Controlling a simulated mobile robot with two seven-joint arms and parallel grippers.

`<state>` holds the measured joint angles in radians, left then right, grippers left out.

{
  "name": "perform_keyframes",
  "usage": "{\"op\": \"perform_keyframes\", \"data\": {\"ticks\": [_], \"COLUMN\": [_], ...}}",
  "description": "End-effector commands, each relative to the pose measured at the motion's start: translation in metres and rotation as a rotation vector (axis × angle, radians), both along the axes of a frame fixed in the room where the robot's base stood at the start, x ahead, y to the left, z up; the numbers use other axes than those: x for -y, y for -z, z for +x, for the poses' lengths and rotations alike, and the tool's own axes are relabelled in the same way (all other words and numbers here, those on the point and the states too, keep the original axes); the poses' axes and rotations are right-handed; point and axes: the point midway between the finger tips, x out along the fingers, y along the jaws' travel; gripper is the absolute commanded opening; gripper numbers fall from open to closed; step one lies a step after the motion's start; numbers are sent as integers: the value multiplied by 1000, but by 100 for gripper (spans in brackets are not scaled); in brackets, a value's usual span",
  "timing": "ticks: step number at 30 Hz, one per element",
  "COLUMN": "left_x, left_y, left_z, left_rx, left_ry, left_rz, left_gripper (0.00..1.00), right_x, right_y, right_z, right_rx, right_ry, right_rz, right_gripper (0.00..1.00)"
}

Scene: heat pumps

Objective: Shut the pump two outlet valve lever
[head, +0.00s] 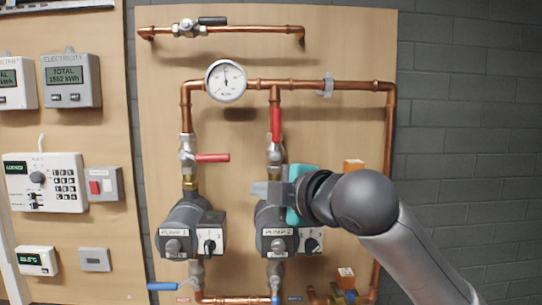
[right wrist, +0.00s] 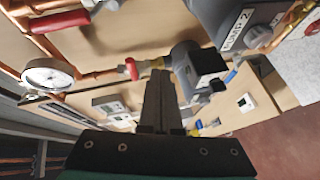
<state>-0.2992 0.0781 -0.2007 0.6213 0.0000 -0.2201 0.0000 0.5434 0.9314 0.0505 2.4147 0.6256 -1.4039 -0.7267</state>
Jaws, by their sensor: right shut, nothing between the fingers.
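The pump two outlet valve (head: 275,153) sits on the copper pipe above pump 2 (head: 277,232). Its red lever (head: 276,123) points straight up, in line with the pipe. In the right wrist view, a large red lever (right wrist: 60,20) at the upper left appears to be the same one. My right gripper (head: 258,188) is shut and empty, in front of the pipe just above pump 2 and below the lever. Its closed fingers (right wrist: 158,95) point into the scene in the right wrist view. It is apart from the lever. My left gripper is not in view.
A pressure gauge (head: 226,81) is above, on the pipes. Blue levers (head: 162,286) are below the pumps. Meters (head: 72,80) and a control box (head: 45,182) fill the left board. Right of the board is bare wall.

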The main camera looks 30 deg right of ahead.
Motion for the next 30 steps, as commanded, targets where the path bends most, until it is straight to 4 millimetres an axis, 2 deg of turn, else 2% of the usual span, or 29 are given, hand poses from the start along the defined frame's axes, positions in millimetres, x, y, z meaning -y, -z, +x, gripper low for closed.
{"op": "perform_keyframes", "data": {"ticks": [1,3,6,9,12,23,26,30], "left_x": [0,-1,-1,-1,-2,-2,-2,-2], "left_y": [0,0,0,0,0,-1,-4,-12], "left_z": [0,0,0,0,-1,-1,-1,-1], "left_rx": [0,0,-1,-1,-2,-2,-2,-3], "left_ry": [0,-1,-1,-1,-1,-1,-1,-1], "left_rz": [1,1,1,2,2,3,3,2], "left_gripper": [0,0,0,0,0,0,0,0], "right_x": [6,10,14,16,17,17,17,17], "right_y": [-29,-58,-87,-102,-107,-107,-108,-109], "right_z": [-5,-13,-22,-28,-31,-27,-19,5], "right_rx": [55,107,161,190,199,196,197,196], "right_ry": [0,-5,-8,-9,-8,-9,-10,-10], "right_rz": [-52,-113,-174,-207,-219,-214,-213,-210], "right_gripper": [0,0,0,0,0,0,0,0]}}
